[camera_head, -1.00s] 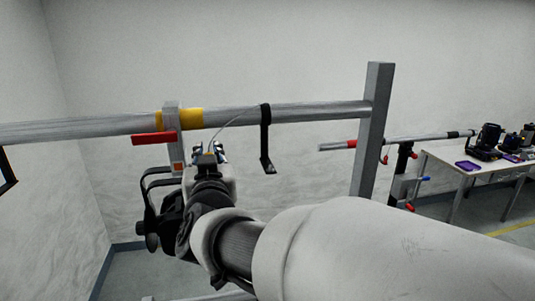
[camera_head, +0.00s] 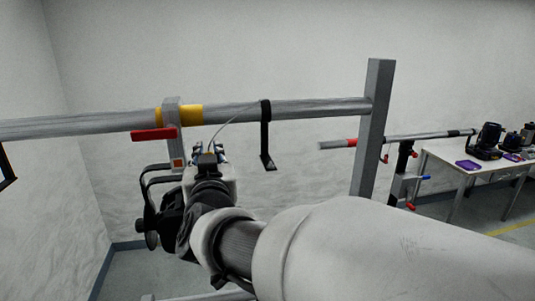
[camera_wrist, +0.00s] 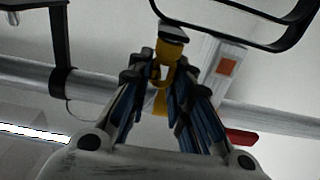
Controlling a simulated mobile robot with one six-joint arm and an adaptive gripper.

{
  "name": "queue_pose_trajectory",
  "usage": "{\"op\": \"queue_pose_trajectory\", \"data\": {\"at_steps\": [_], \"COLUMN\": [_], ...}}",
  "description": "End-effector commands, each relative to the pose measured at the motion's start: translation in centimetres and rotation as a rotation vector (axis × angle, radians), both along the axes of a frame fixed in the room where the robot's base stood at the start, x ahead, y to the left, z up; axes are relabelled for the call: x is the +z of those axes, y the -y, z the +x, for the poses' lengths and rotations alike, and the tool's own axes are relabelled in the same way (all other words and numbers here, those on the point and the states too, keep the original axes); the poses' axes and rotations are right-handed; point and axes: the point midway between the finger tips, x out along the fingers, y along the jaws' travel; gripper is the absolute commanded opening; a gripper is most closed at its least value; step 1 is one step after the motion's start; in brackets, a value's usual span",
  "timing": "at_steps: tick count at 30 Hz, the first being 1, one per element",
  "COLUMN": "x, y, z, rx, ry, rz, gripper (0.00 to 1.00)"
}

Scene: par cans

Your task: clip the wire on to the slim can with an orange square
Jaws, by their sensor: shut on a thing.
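My gripper (camera_head: 210,155) is shut on a yellow clip (camera_wrist: 168,55), best seen between the fingers in the wrist view. A thin pale wire (camera_head: 227,123) runs from the gripper up to the rail beside a black strap. A grey hanger (camera_head: 172,121) with an orange square (camera_head: 178,162) hangs from the rail, left of my gripper. The orange square (camera_wrist: 228,67) also shows in the wrist view, right of and apart from the clip. A black can with a looped frame (camera_head: 150,180) is below the hanger, partly hidden by my arm.
The horizontal rail (camera_head: 330,107) carries a yellow band (camera_head: 193,114), a red handle (camera_head: 152,134) and a black strap-like bracket (camera_head: 265,135). An upright post (camera_head: 372,130) stands to the right. A white table (camera_head: 450,154) with black lamps is at the far right.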

Motion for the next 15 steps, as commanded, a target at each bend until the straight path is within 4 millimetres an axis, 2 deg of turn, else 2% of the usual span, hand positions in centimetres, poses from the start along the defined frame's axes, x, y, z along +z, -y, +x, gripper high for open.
{"op": "queue_pose_trajectory", "data": {"at_steps": [6,7,15], "x": [-0.11,-0.12,-0.09], "y": [0.00,0.00,0.00], "z": [0.00,0.00,0.00], "rx": [0.000,0.000,0.000], "ry": [-0.003,-0.003,-0.002], "rz": [-0.001,-0.001,-0.001], "gripper": [0.00,0.20,0.38]}}
